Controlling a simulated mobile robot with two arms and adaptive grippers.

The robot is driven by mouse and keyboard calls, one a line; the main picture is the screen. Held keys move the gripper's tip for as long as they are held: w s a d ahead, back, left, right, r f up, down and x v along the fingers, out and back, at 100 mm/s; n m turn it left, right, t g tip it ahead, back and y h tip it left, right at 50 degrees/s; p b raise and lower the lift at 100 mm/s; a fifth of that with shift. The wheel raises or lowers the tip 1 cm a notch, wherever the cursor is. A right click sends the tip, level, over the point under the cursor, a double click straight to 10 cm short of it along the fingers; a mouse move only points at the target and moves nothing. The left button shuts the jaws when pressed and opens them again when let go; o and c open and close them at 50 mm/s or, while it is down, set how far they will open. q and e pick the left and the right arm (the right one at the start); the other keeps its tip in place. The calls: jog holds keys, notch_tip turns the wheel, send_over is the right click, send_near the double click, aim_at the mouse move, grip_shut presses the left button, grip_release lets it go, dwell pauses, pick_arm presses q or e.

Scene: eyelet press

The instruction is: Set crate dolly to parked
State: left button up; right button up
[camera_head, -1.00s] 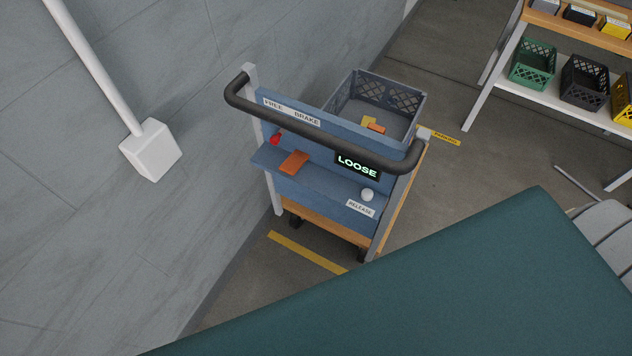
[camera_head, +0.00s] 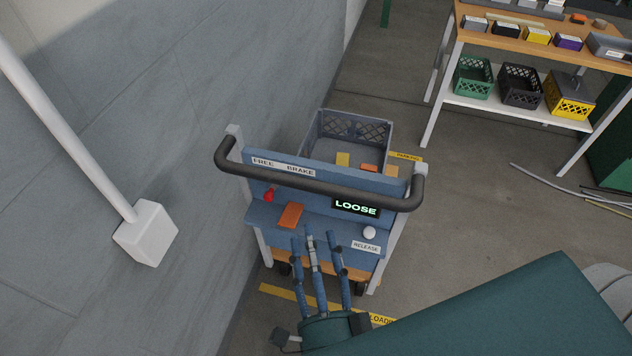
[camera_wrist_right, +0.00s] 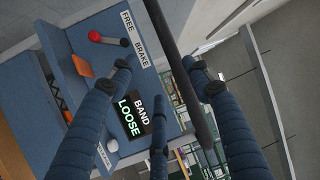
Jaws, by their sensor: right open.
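The crate dolly has a black handlebar (camera_head: 320,186) and a blue panel (camera_head: 318,212) with FREE and BRAKE labels. Its display (camera_head: 356,207) reads LOOSE; the right wrist view shows BAND LOOSE (camera_wrist_right: 138,117). An orange pedal-like piece (camera_head: 291,215) and a white knob (camera_head: 369,232) by RELEASE are on the ledge. My right gripper (camera_head: 318,242) is open and empty in front of the ledge, its fingers spread. My left gripper is not in view.
A grey crate (camera_head: 345,140) with small yellow and orange items rides on the dolly. A grey wall (camera_head: 140,140) and white post (camera_head: 146,233) stand at left. A workbench (camera_head: 530,45) with crates stands at back right. Yellow floor markings (camera_head: 290,293) lie around the dolly.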

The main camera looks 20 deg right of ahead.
aim_at(314, 188)
jog(key=shift+m+h, duration=0.7)
jog(key=p+x, duration=0.1)
jog(key=x, duration=0.2)
jog(key=d+r+p+x, duration=0.1)
jog(key=x, duration=0.2)
jog(key=p+x, duration=0.1)
jog(key=x, duration=0.3)
jog(key=shift+s+d+r, duration=0.2)
jog(key=shift+r, duration=0.1)
jog(key=shift+w, duration=0.4)
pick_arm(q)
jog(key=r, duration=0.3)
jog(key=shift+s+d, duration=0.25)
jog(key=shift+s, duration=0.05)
pick_arm(e)
grip_shut()
